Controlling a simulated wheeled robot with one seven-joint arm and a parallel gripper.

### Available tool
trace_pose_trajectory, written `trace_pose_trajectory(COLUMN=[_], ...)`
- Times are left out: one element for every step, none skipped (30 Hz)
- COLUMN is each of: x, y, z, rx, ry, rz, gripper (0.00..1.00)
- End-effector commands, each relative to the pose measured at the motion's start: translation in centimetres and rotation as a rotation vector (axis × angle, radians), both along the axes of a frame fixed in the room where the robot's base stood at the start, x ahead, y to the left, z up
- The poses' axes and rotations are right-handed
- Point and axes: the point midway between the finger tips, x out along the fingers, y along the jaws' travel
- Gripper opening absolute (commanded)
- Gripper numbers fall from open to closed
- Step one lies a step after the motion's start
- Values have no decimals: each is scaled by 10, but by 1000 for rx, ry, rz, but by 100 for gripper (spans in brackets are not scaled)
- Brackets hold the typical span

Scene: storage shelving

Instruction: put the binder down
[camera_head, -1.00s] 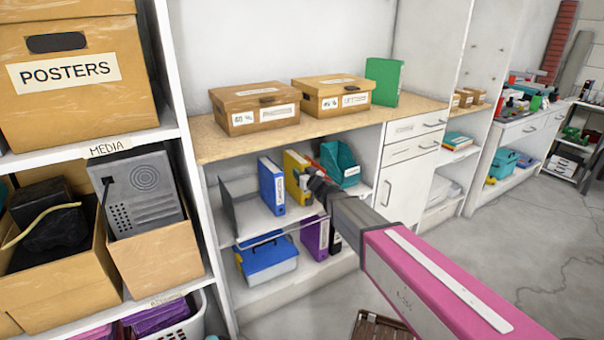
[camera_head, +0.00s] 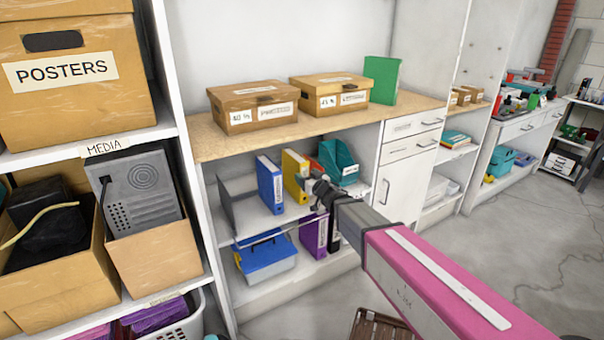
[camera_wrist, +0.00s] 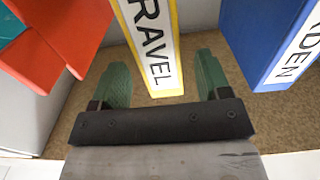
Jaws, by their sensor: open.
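The yellow binder (camera_head: 294,175) stands on the shelf under the worktop, just right of the blue binder (camera_head: 270,185). In the wrist view the yellow binder (camera_wrist: 152,48), its label ending in "RAVEL", lies between the two green fingers, with a gap on each side. My gripper (camera_head: 322,188) is open and sits just in front of the shelf, near the yellow binder. The wrist view also shows my gripper (camera_wrist: 166,84) with nothing held. The blue binder (camera_wrist: 272,40) is at the right there.
A red item (camera_wrist: 62,35) is close to the fingers at the left in the wrist view. A teal holder (camera_head: 338,162) stands right of the yellow binder. Purple binders (camera_head: 313,235) and a blue toolbox (camera_head: 265,257) are on the shelf below. Cardboard boxes (camera_head: 252,108) stand on the worktop.

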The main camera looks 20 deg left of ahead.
Motion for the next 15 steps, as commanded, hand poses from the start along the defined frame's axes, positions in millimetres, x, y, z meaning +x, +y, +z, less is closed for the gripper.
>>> trace_pose_trajectory(x=[-11, -15, -20, -23, -27, -31, -34, -36, -39, -40, -41, -42, -43, -43, -43], y=[-12, -17, -23, -28, -32, -38, -42, -45, -49, -51, -52, -53, -54, -54, -55], z=[1, 1, 1, 1, 1, 1, 1, 0, 0, 0, 0, 0, 0, 0, 0], rx=[-1, 0, 0, 0, 0, 0, -1, -1, -1, -1, -1, -1, -1, -1, -1], ry=[1, 0, 0, 0, 0, 0, 1, 1, 1, 1, 1, -1, -1, -1, -1], rz=[-1, 0, 0, 0, 0, 0, -1, -1, -1, 0, 0, 0, 1, 1, 1], gripper=[70, 70, 70, 70, 70, 70, 70, 70, 70, 70, 70, 70, 70, 70, 70])
